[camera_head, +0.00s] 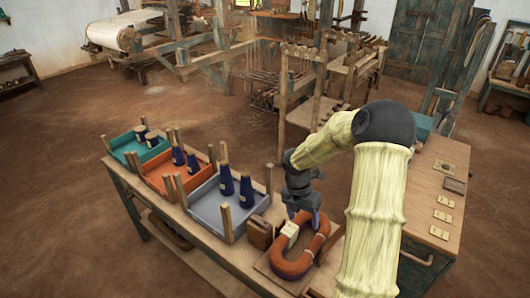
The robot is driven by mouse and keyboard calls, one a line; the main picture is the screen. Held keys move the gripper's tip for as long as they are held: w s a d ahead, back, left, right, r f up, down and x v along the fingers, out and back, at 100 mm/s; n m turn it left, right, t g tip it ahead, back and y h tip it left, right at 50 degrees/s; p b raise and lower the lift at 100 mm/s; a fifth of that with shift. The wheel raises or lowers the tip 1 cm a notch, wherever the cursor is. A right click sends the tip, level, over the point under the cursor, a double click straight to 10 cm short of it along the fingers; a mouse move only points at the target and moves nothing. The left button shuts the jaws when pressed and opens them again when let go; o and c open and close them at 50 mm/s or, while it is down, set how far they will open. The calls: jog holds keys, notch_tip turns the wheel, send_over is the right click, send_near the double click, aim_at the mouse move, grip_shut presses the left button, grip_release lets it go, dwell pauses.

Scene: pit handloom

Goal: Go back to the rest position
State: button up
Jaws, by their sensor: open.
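My gripper (305,213) is dark and hangs at the end of my arm, low over the right part of the workbench. It is open, pointing down above an orange-brown ring-shaped piece (289,268). A small cream block (290,229) sits at the ring's left side, near the fingers. Something purple shows at the fingertips, but I cannot tell whether it is part of the gripper. My forearm hides part of the bench to the right.
Teal (118,143), orange (153,182) and grey-blue (257,204) trays hold dark blue cones between upright wooden pegs. A brown block (260,232) stands beside the ring. A wooden loom frame (300,110) stands behind. Open floor (60,200) lies left.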

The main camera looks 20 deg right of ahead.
jog(key=w+r+n+t+h, duration=0.3)
jog(key=w+r+n+t, duration=0.25)
jog(key=n, duration=0.65)
jog(key=a+r+n+t+y, duration=0.25)
jog(key=a+r+n, duration=0.3)
jog(key=n, duration=0.55)
jog(key=s+a+n+y, duration=0.3)
jog(key=s+a+n, duration=0.5)
jog(key=n, duration=0.5)
jog(key=s+d+n+g+h, duration=0.1)
jog(key=s+n+g, duration=0.2)
jog(key=s+n, duration=0.7)
jog(key=shift+s+d+g, duration=0.25)
jog(key=shift+s+g, duration=0.05)
jog(key=shift+s, duration=0.6)
